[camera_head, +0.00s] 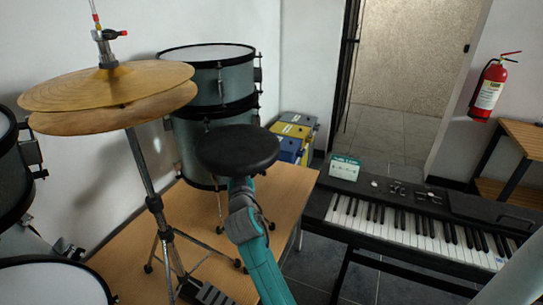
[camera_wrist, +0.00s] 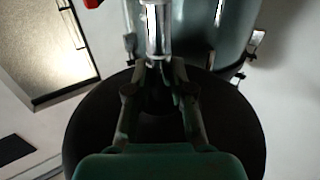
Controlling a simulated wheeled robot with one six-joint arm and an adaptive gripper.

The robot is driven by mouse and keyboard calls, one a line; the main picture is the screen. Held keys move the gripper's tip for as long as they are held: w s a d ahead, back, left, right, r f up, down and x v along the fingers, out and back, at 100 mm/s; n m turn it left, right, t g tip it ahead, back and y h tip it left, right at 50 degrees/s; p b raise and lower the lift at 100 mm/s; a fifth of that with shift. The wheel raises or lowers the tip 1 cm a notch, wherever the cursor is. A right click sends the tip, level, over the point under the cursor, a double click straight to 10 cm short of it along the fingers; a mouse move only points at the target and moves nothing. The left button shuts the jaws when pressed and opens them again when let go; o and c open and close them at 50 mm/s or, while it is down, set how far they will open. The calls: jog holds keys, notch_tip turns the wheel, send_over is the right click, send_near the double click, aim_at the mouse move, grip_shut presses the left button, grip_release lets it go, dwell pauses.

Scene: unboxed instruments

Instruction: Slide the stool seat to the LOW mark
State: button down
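The stool has a round black seat (camera_head: 238,149), seen from above in front of the drums. The seat also fills the lower middle of the wrist view as a dark disc (camera_wrist: 85,135). A shiny silver post (camera_wrist: 158,28) shows at the top of the wrist view. My gripper (camera_wrist: 159,68) has its two fingers at either side of the post's line, close to where it meets the dark seat area. I cannot tell whether the fingers touch it. In the head view the seat hides my fingers. No LOW mark is readable in either view.
A drum (camera_head: 208,82) stands just behind the seat, and cymbals (camera_head: 107,85) on a stand are to its left. A keyboard (camera_head: 415,220) stands to the right. Yellow and blue boxes (camera_head: 291,138) sit behind. The wooden platform (camera_head: 135,255) lies below.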

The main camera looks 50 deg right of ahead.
dwell(0.6)
jog(key=shift+f, duration=1.95)
jog(key=c, duration=0.9)
grip_release()
jog(key=shift+r, duration=0.1)
